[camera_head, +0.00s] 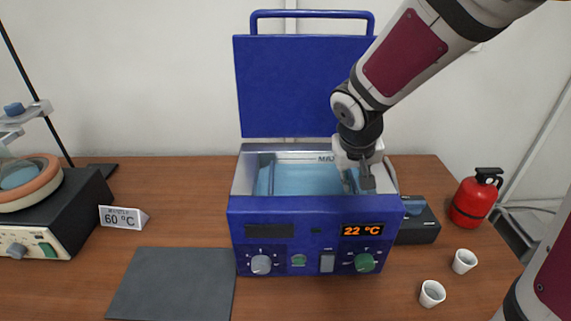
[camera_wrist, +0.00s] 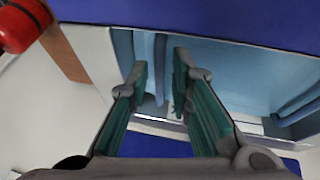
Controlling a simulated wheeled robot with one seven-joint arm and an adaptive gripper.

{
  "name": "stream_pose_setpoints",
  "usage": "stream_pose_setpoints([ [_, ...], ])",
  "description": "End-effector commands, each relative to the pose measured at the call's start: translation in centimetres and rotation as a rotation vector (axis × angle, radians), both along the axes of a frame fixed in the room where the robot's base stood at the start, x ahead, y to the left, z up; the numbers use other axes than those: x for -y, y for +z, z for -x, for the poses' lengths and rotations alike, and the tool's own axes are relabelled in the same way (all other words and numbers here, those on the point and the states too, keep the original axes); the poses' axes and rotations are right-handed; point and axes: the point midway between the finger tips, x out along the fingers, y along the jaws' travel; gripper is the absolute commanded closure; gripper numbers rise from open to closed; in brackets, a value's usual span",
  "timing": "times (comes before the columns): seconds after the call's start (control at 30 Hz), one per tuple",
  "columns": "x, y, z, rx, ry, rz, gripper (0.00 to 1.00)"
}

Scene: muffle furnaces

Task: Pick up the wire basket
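No wire basket shows clearly in either view. The blue water bath (camera_head: 240,215) stands on the table with its lid (camera_head: 300,85) raised and pale blue water inside; its display reads 22 °C. My gripper (camera_head: 358,180) points down into the right side of the bath opening. In the wrist view its two green-padded fingers (camera_wrist: 160,95) are apart, with nothing held between them. A blue-grey upright bar (camera_wrist: 160,68) shows beyond the gap between the fingers, and a similar bar (camera_wrist: 302,110) is at the right; I cannot tell whether they belong to a basket.
A dark mat (camera_head: 172,283) lies front left of the bath. A 60 °C sign (camera_head: 122,217) and a black device (camera_head: 55,215) with a bowl are at left. A dark box (camera_head: 418,228), two white cups (camera_head: 432,293) (camera_head: 464,261) and a red extinguisher (camera_head: 474,200) are at right.

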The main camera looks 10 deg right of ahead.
Motion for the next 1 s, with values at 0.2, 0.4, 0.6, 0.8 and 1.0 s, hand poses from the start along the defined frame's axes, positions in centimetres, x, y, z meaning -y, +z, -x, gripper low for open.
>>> stream_pose_setpoints([
  [0.2,0.9,-3.0,-1.2,-0.004,-0.001,0.0,0.8],
  [0.4,1.1,-3.6,-1.5,-0.001,0.0,0.0,0.8],
  [0.6,1.1,-3.6,-1.4,-0.001,0.0,0.0,0.92],
  [0.8,1.1,-3.6,-1.4,-0.001,0.0,0.0,1.0],
  [1.0,1.1,-3.5,-1.5,0.0,-0.001,0.0,1.0],
])
